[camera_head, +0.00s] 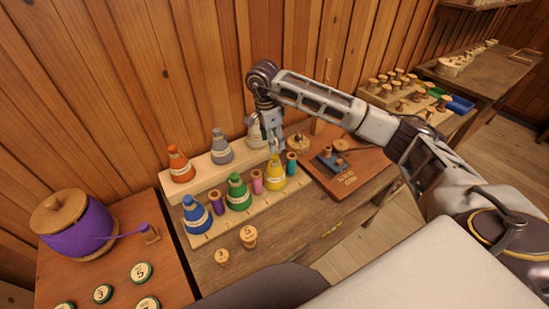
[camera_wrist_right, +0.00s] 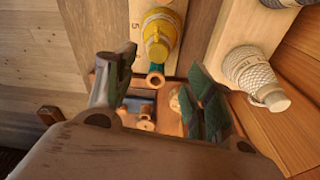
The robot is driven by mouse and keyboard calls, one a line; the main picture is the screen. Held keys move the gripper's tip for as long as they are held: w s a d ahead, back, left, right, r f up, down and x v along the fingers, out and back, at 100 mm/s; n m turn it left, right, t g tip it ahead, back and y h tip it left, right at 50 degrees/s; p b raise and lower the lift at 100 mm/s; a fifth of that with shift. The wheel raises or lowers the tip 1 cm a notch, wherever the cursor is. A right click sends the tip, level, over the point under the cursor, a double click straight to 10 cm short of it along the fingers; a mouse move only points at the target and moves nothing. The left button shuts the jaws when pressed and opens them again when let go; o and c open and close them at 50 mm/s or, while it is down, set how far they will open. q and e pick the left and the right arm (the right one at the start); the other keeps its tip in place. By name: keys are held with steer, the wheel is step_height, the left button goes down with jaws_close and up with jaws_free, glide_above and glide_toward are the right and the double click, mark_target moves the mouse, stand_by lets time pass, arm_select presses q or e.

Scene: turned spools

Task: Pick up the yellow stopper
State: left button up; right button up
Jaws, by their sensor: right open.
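The yellow stopper (camera_head: 276,176) is a cone with a pale label band. It stands upright at the right end of the front pale wooden rack (camera_head: 250,213). In the right wrist view the yellow stopper (camera_wrist_right: 159,38) is at the top, its narrow end towards my gripper. My right gripper (camera_head: 274,146) points down, just above and behind the stopper's tip in the head view. In the wrist view its two fingers (camera_wrist_right: 155,82) are spread, with the stopper beyond them and not held. Whether a finger touches it I cannot tell. My left gripper is not in view.
Green (camera_head: 238,192) and blue (camera_head: 195,215) cones share the rack with small spools. A teal spool (camera_head: 292,164) stands close beside the yellow stopper. Orange (camera_head: 179,164) and grey (camera_head: 219,148) cones stand on the rear rack. A wooden board (camera_head: 368,166) lies to the right.

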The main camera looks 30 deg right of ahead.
steer(key=shift+d+f, duration=0.15)
steer(key=shift+f, duration=0.7)
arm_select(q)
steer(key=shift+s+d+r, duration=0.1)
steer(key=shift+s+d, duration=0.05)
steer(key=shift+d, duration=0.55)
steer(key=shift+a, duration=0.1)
